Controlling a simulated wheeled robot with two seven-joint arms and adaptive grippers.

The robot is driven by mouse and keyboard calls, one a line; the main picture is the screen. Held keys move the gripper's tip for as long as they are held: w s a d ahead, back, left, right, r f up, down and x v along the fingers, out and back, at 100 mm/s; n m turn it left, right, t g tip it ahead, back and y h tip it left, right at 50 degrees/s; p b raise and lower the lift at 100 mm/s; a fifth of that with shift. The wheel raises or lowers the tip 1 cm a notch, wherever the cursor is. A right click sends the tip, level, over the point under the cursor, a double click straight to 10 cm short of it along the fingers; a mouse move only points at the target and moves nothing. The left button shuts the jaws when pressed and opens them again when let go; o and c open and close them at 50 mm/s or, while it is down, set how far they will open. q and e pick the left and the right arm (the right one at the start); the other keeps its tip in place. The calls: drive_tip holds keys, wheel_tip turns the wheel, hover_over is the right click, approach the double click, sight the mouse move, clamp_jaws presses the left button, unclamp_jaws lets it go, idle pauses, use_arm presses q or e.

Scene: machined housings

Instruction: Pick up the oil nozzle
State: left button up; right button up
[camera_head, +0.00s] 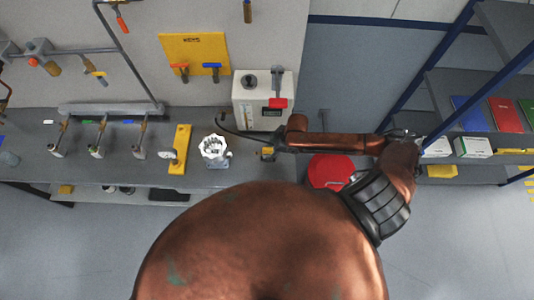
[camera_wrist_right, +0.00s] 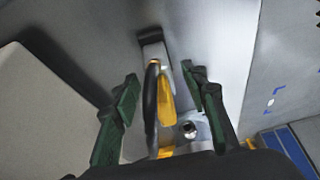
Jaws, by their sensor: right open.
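The oil nozzle (camera_wrist_right: 166,95), with a yellow lever and a dark curved part beside it, shows in the right wrist view between and beyond the fingers of my right gripper (camera_wrist_right: 163,98). The fingers have green pads, are spread apart, and do not visibly grip the nozzle. In the head view my right gripper (camera_head: 272,143) is over the grey bench, just in front of the white oil unit. A small yellow part of the nozzle (camera_head: 267,152) shows just below it; the rest is mostly hidden by the gripper. My left gripper is not in view.
The white oil unit (camera_head: 253,96) stands behind the gripper, with a dark hose (camera_head: 232,128) at its left. A red round object (camera_head: 330,171) is below my arm. Shelves (camera_head: 470,95) stand at right.

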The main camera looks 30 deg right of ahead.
drive_tip(key=shift+x, duration=1.25)
drive_tip(key=shift+c, duration=0.7)
clamp_jaws()
